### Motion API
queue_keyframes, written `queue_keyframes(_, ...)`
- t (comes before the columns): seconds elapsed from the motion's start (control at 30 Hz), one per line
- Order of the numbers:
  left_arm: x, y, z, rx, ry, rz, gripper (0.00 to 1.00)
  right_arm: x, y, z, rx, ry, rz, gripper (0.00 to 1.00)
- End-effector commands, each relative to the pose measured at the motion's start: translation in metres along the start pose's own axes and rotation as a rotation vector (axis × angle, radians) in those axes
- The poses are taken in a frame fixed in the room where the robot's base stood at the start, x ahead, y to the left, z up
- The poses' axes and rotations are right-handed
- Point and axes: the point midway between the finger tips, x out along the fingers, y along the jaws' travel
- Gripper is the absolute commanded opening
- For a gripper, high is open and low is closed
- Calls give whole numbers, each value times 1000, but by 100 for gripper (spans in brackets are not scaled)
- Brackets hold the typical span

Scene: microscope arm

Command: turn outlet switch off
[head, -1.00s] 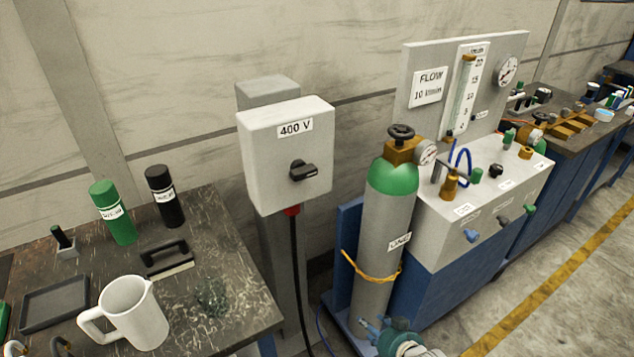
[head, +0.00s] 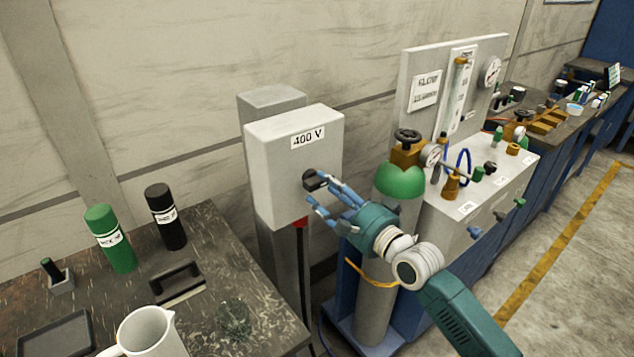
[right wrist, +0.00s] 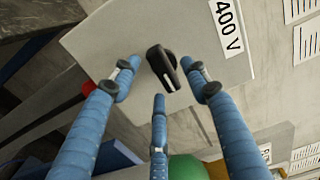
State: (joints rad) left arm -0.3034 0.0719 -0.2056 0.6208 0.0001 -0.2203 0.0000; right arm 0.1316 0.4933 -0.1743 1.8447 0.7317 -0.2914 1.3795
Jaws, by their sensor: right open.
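The outlet switch is a black rotary knob (head: 314,181) on the front of a pale grey box (head: 268,165) labelled 400 V. In the right wrist view the knob (right wrist: 161,68) sits between the spread blue fingers, with the box face (right wrist: 110,35) behind it. My right gripper (head: 322,196) is open, its fingertips close around the knob in the head view. The wrist view shows gaps between the fingers and the knob; whether any finger touches it I cannot tell. My left gripper is not in view.
A grey gas cylinder with a green top (head: 400,180) stands right of the box, beside a flow panel (head: 425,90). A dark workbench (head: 215,260) at left holds a white jug (head: 150,335), green bottle (head: 110,240) and black bottle (head: 166,217).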

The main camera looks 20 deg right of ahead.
Motion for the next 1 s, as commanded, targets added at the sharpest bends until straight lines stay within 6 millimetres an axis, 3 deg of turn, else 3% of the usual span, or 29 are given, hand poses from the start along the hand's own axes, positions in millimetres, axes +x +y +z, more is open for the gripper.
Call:
queue_keyframes(0.23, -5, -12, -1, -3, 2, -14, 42, 32, -1, 0, -2, 1, -1, 46)
queue_keyframes(0.6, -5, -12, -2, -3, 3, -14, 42, 37, 1, 0, -2, 0, 0, 46)
queue_keyframes(0.83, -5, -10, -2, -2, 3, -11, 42, 36, 1, 0, -2, 0, 1, 0)
queue_keyframes(1.0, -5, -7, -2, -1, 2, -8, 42, 36, 1, 0, -6, 1, 1, 0)
